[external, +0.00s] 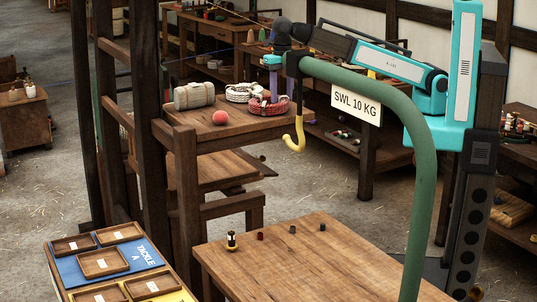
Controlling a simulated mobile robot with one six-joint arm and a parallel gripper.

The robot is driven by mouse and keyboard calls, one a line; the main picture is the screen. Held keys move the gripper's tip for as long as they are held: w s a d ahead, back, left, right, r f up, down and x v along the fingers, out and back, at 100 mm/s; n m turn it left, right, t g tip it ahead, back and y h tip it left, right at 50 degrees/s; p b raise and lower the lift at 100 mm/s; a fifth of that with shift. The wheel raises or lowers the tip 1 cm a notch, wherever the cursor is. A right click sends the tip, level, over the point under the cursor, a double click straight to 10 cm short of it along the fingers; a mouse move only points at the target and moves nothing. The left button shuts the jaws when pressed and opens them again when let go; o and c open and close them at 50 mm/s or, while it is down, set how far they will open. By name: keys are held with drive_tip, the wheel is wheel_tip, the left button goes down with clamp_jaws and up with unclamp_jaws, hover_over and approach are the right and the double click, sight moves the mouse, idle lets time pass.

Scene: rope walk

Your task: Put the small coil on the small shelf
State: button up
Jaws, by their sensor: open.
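Two coils of rope sit near the right end of a raised wooden platform (185,128). One is a pale, whitish coil (238,93). The other is a red-and-white coil (256,108), nearer the platform's front right edge. The picture does not make clear which is the small coil. My gripper (271,102) points down at the red-and-white coil, with its open fingers at or just over it. I cannot tell whether they touch it. A lower wooden shelf (205,172) is below the platform; whether it is the small shelf is unclear.
A canvas-like roll (194,95) and a red ball (220,118) share the platform. A yellow hook (295,138) hangs from a green curved post (424,180) close to my arm. A front table (310,270) holds several small items; tackle trays (102,262) lie left.

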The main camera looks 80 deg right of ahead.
drive_tip(key=shift+r+b, duration=0.65)
drive_tip(key=shift+r, duration=2.3)
